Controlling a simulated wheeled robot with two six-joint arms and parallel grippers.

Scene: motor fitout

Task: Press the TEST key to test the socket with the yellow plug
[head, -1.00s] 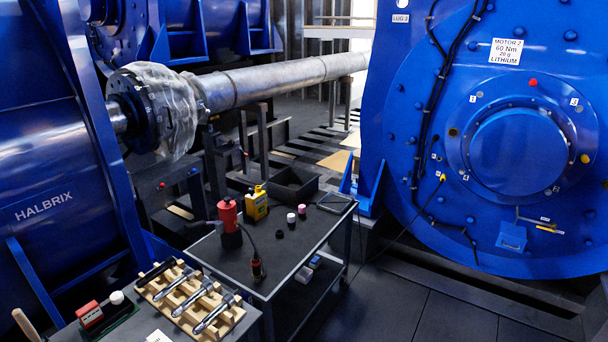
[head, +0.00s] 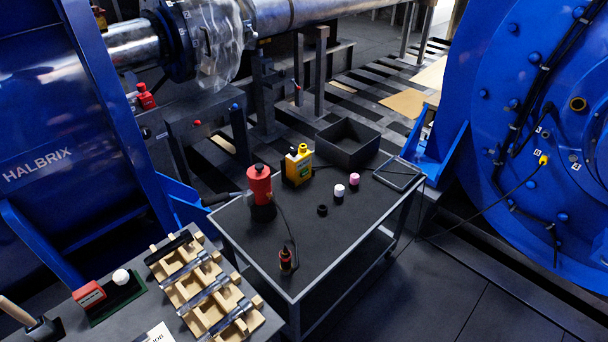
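A yellow plug (head: 543,160) sits in a socket on the blue motor face at the right, near labels 4 and 6. A thin dark cable runs from it down toward the right side of the cart. A flat dark device with a pale rim (head: 398,174) lies at the cart's back right corner, and the cable seems to lead to it. No TEST key can be made out at this size. Neither of my grippers shows in the head view.
A bench at the lower left holds a wooden rack (head: 190,290) of tools. The floor right of the cart is clear.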

